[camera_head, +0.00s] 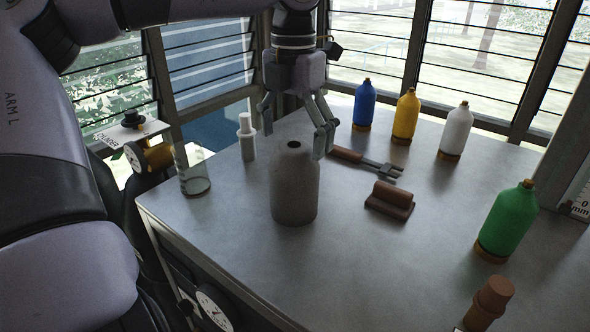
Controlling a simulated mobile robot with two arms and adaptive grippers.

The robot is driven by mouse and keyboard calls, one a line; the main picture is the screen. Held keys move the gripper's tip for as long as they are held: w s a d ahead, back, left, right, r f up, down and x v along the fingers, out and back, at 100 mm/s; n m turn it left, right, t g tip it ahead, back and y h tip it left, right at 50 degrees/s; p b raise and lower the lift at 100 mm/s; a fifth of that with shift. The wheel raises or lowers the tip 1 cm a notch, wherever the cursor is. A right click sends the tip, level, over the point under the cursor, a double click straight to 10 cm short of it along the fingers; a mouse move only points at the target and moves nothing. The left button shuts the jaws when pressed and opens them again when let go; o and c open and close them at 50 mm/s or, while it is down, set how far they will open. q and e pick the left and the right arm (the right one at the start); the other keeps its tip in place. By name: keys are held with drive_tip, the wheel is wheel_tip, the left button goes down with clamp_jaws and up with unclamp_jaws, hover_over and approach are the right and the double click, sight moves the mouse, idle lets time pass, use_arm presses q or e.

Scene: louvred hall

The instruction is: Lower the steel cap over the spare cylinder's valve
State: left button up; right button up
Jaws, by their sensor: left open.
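A grey, dull, bottle-shaped body (294,190) with a dark round hole in its top stands upright on the table. It looks like the steel cap, though I cannot be sure. My left gripper (297,122) points down just above it with its fingers spread, open and empty. The right finger overlaps the grey shoulder in the picture; I cannot tell if they touch. A brass valve (158,157) with a round gauge and black knob shows beyond the table's left edge, under a small label reading "CYLINDER". The body below it is mostly hidden. My right gripper is not in view.
On the table (400,270) stand blue (364,103), yellow (405,115), white (455,132) and green (507,222) bottles. A wrench-like tool (365,162), brown block (390,200), clear glass (193,172) and white bottle (247,138) surround the grey body. The front middle is clear.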

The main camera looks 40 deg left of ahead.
sight(293, 174)
use_arm(q)
wheel_tip(293, 174, down, 6)
drive_tip(key=b, duration=0.3)
drive_tip(key=shift+f+b, duration=0.15)
drive_tip(key=shift+b, duration=0.25)
drive_tip(key=shift+s+d+f+b, duration=0.2)
drive_tip(key=shift+d+f+b, duration=0.05)
drive_tip(key=shift+f+b, duration=0.25)
drive_tip(key=shift+w+a+f, duration=0.1)
drive_tip(key=shift+a+f, duration=0.1)
drive_tip(key=shift+f, duration=0.1)
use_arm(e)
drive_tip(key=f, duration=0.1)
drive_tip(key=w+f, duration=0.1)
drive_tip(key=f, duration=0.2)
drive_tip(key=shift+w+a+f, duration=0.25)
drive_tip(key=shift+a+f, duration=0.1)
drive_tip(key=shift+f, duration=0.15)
